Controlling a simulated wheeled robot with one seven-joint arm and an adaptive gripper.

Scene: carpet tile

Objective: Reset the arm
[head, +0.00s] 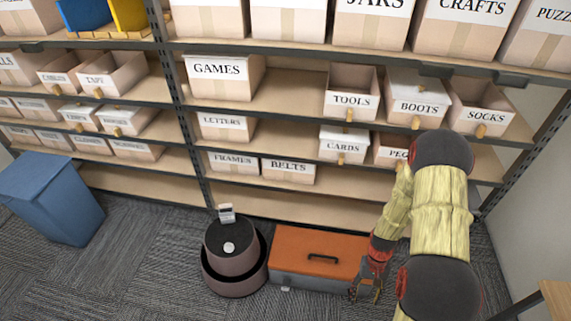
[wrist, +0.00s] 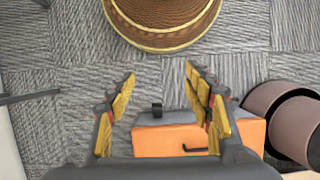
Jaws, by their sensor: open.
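My gripper (head: 366,290) hangs low at the right of the head view, in front of the right end of an orange toolbox (head: 310,243). My arm, in a yellowish cover, reaches down to it from the right. In the wrist view my gripper (wrist: 160,80) has its two fingers spread wide, with nothing between them but carpet. The orange toolbox (wrist: 175,138) shows below and partly behind the fingers. My arm hides part of the lower right shelves.
Shelves hold labelled boxes such as GAMES (head: 222,77), TOOLS (head: 350,92) and SOCKS (head: 480,106). A dark round machine (head: 233,262) stands left of the toolbox, and a blue bin (head: 50,197) at far left. A round woven object (wrist: 162,38) lies on the carpet.

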